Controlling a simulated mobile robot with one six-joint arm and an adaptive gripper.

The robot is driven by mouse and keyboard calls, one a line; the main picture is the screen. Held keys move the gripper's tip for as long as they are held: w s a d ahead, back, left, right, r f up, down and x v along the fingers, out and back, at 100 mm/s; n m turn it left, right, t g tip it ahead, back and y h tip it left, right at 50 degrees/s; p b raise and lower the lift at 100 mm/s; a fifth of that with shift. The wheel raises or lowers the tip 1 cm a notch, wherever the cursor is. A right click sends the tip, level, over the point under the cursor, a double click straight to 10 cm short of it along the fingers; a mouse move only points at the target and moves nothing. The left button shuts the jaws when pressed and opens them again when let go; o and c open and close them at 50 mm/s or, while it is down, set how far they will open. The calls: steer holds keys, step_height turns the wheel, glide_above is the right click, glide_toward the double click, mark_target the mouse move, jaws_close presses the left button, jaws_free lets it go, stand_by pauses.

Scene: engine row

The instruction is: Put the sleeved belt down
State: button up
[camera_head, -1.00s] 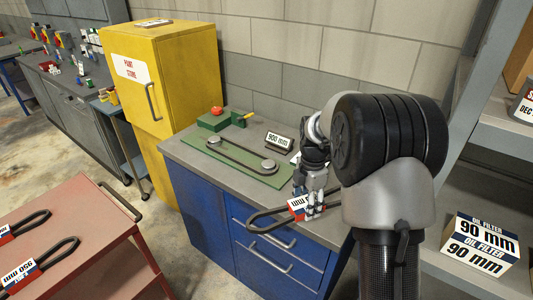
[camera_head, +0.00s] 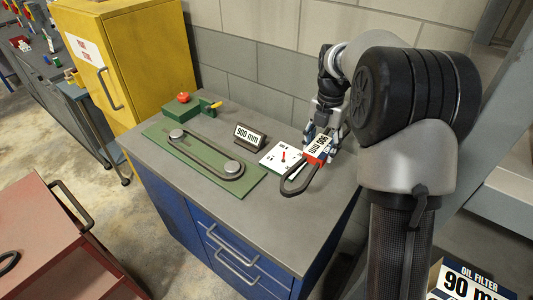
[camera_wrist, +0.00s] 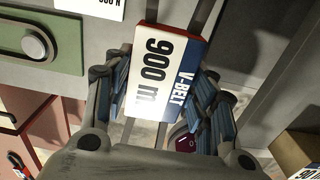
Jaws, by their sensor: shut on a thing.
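The sleeved belt is a black loop (camera_head: 296,186) in a white, red and blue sleeve (camera_head: 319,149). In the wrist view its sleeve (camera_wrist: 158,75) reads 900 m and V-BELT. My gripper (camera_head: 327,136) is shut on the sleeve, with a finger along each side of it in the wrist view (camera_wrist: 160,92). The belt is over the right part of the grey bench top (camera_head: 225,210), loop towards the front. I cannot tell whether the loop touches the bench. A white card (camera_head: 276,160) with a red mark lies just left of the belt.
A 900 mm sign (camera_head: 249,137) stands left of the card. A green plate (camera_head: 250,190) with two pulleys and a belt lies further left, before a green box (camera_head: 181,108) with a red knob. The front right bench top is bare. A red trolley (camera_head: 40,225) stands left.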

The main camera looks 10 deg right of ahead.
mark_target(311, 197)
steer(key=shift+a+f, duration=0.1)
steer(key=shift+f, duration=0.05)
step_height(311, 197, down, 20)
steer(key=b, duration=0.5)
steer(key=shift+s+r+b, duration=0.15)
steer(key=shift+r+b, duration=0.05)
steer(key=shift+b, duration=0.15)
steer(key=shift+f, duration=0.15)
steer(key=o, duration=1.2)
